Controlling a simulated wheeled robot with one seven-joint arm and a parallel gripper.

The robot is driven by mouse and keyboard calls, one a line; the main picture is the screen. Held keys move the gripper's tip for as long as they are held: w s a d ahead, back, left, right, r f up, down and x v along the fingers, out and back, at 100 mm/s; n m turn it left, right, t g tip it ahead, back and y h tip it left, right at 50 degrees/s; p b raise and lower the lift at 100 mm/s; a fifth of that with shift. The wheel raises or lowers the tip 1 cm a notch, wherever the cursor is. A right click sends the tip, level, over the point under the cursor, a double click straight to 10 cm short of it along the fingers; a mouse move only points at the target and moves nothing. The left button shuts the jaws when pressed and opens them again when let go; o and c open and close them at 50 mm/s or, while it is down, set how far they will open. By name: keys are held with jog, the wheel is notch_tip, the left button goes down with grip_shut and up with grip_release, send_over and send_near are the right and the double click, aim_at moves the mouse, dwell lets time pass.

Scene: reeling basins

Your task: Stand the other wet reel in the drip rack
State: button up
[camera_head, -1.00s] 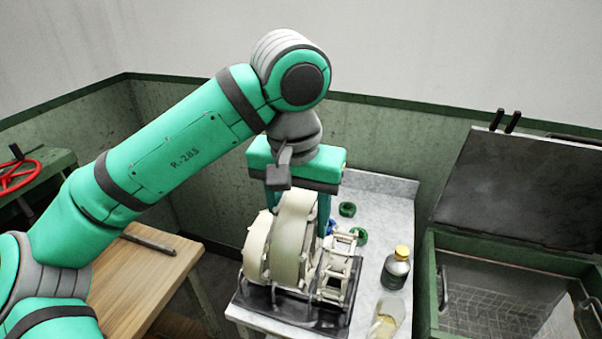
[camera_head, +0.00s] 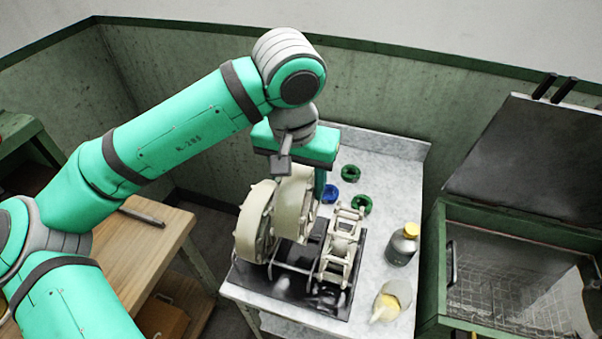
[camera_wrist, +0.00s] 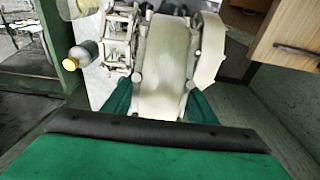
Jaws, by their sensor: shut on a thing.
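My gripper (camera_head: 308,190) is shut on a cream drum-shaped reel (camera_head: 296,205), which stands on edge; the reel fills the middle of the wrist view (camera_wrist: 163,65) between my green fingers. A second cream reel (camera_head: 254,222) stands close on its left in the head view, and on its right in the wrist view (camera_wrist: 208,52). A pale wire rack (camera_head: 294,269) sits under the reels on a black tray (camera_head: 285,291). The held reel's lower edge appears above the rack rails; I cannot tell whether they touch. The far finger is mostly hidden.
A pale open frame (camera_head: 340,248) stands on the tray's right side. A dark bottle with yellow cap (camera_head: 402,245), a glass vessel (camera_head: 390,300), two green rings (camera_head: 351,173) and a blue one (camera_head: 330,193) occupy the table (camera_head: 395,175). A green basin (camera_head: 430,270) stands right.

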notch_tip(320, 180, down, 10)
jog(key=shift+s+f, duration=0.15)
jog(key=shift+f, duration=1.65)
jog(key=o, duration=1.2)
jog(key=r, duration=0.3)
jog(key=s+r, duration=0.1)
jog(key=r, duration=0.6)
jog(key=shift+s+a+r, duration=0.3)
jog(key=shift+a+r, duration=0.05)
jog(key=shift+w, duration=0.1)
